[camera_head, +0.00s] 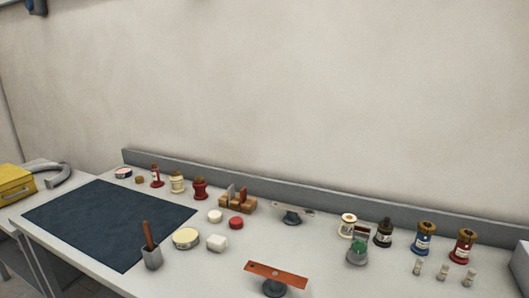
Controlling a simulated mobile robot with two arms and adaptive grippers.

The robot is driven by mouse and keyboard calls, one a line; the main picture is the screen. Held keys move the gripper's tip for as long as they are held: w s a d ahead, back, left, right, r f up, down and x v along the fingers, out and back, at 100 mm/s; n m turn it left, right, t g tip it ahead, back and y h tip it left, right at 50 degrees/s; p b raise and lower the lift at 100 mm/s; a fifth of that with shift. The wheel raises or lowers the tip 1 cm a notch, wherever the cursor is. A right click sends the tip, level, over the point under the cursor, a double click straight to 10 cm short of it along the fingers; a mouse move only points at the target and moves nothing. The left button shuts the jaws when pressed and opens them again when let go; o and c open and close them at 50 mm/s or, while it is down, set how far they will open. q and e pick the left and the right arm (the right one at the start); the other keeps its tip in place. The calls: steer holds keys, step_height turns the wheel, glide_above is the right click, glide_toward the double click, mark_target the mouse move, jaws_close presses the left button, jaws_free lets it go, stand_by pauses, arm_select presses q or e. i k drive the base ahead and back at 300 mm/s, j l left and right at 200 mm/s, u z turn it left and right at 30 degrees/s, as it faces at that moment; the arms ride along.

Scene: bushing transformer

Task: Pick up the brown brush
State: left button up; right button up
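A brown, stick-like handle, which looks like the brown brush (148,235), stands nearly upright in a small grey cup (152,260). It leans slightly to the left. Its lower end is hidden inside the cup, so I cannot see the bristles. The cup stands on the light grey table (190,279), beside the lower right edge of a dark blue mat (108,222). Neither of my grippers is in view.
An orange-brown bar on a dark base (276,275) is near the front edge. Several bottles line the back right. The mat is bare.

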mark_target(147, 226)
steer(key=i+j+u, duration=0.1)
steer(key=j+u, duration=0.4)
steer(key=i+j+u, duration=0.1)
steer(key=j+u, duration=0.15)
steer(key=u, duration=0.25)
